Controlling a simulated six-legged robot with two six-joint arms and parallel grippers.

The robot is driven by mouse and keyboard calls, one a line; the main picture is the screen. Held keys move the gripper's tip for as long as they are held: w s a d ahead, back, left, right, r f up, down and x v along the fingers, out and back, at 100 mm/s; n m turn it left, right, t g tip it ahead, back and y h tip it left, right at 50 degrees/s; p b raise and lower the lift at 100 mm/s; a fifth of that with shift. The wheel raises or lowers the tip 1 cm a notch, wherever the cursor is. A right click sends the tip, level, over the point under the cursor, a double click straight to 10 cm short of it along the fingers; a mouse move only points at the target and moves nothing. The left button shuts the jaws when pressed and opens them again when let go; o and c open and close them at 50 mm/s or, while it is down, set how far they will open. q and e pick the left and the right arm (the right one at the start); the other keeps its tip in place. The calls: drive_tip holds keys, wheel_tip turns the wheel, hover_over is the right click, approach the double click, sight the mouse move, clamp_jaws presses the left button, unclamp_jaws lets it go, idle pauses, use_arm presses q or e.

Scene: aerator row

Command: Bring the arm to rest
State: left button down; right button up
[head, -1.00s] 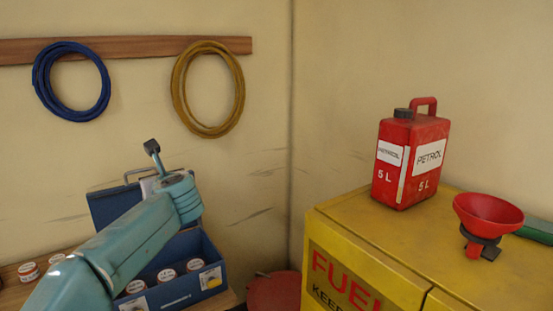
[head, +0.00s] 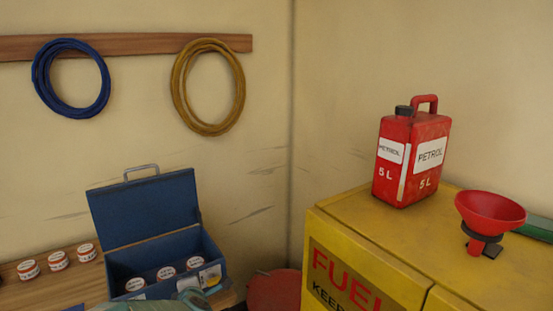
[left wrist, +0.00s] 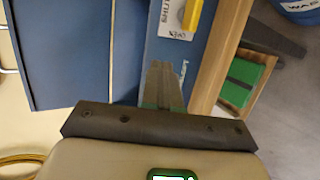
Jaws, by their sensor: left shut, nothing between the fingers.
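My left gripper (left wrist: 165,82) shows in the left wrist view with its fingers together and nothing between them. In the head view only a teal piece of my left arm shows at the bottom edge, in front of the toolbox, and the fingers are not visible there. The blue toolbox (head: 212,250) stands with its lid up on the wooden bench (head: 65,290), with several white-labelled jars in it. In the left wrist view its blue side (left wrist: 158,48) lies beyond the fingers. My right gripper is in neither view.
Several small jars (head: 58,260) stand on the bench left of the toolbox. A yellow fuel cabinet (head: 365,232) at right bears a red petrol can (head: 410,165) and a red funnel (head: 490,210). Blue (head: 72,112) and yellow (head: 190,120) hoses hang on the wall.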

use_arm(q)
drive_tip(key=s+d+f+m+g+h, duration=0.25)
drive_tip(key=s+f+m, duration=0.35)
drive_tip(key=s+f, duration=0.4)
drive_tip(key=s+d+f+m+g+h, duration=0.2)
drive_tip(key=s+d+f+m+g, duration=0.1)
drive_tip(key=s+f+m, duration=0.55)
drive_tip(key=s+d+f+m+g+h, duration=0.1)
drive_tip(key=s+d+f+m+g, duration=0.1)
drive_tip(key=s, duration=0.9)
drive_tip(key=s+d+f+m+g+h, duration=0.2)
drive_tip(key=s+f+m+g, duration=0.2)
drive_tip(key=s, duration=0.7)
drive_tip(key=shift+d+f+b, duration=0.3)
drive_tip(key=shift+d+f, duration=0.1)
drive_tip(key=shift+f, duration=0.15)
